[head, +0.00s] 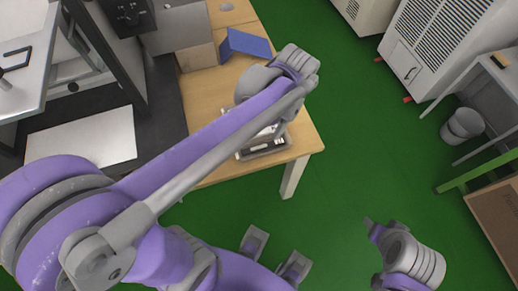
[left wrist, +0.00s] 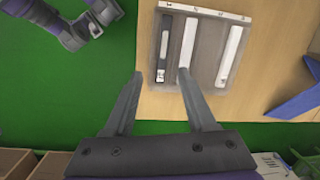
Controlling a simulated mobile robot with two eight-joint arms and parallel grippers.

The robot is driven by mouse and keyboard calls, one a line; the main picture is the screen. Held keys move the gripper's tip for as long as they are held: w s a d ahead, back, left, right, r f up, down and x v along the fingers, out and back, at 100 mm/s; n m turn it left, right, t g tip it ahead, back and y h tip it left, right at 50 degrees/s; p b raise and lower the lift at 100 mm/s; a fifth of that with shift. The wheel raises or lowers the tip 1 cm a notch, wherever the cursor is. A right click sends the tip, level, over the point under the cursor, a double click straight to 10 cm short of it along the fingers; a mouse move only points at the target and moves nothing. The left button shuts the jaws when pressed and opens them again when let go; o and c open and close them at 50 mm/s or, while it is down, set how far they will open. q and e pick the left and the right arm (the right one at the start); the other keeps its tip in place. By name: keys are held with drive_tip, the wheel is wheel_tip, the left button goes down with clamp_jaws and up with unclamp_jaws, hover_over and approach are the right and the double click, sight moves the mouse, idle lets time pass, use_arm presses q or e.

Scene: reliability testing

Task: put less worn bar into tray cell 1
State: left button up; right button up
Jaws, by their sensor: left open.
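The grey tray (left wrist: 207,73) lies on the wooden table near its edge, with a labelled white strip along its top in the left wrist view. Cell numbers and wear are too small to read. My left gripper (left wrist: 160,76) is open and empty, its fingertips by the tray's lower left part. In the head view my arm partly covers the tray (head: 262,153) and hides the fingertips.
A blue angled panel (head: 246,44) and a cardboard box (head: 197,57) stand farther back on the wooden table (head: 312,139). A machine is at left, a white cabinet (head: 425,65) at upper right, and a grey bin (head: 462,125) at right. Green floor lies open between.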

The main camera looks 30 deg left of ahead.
use_arm(q)
drive_tip(key=s+f+n+t+h, duration=0.1)
drive_tip(key=s+f+n+t, duration=0.3)
drive_tip(key=s, duration=0.5)
drive_tip(key=shift+s+d+n+t+h, duration=0.25)
drive_tip(key=shift+s+n+t+h, duration=0.05)
drive_tip(key=shift+n+t, duration=0.55)
drive_tip(key=r+p, duration=0.2)
drive_tip(key=w+r+p, duration=0.1)
drive_tip(key=r+p, duration=0.1)
drive_tip(key=r, duration=0.1)
drive_tip(key=shift+w, duration=0.1)
drive_tip(key=shift+f, duration=0.1)
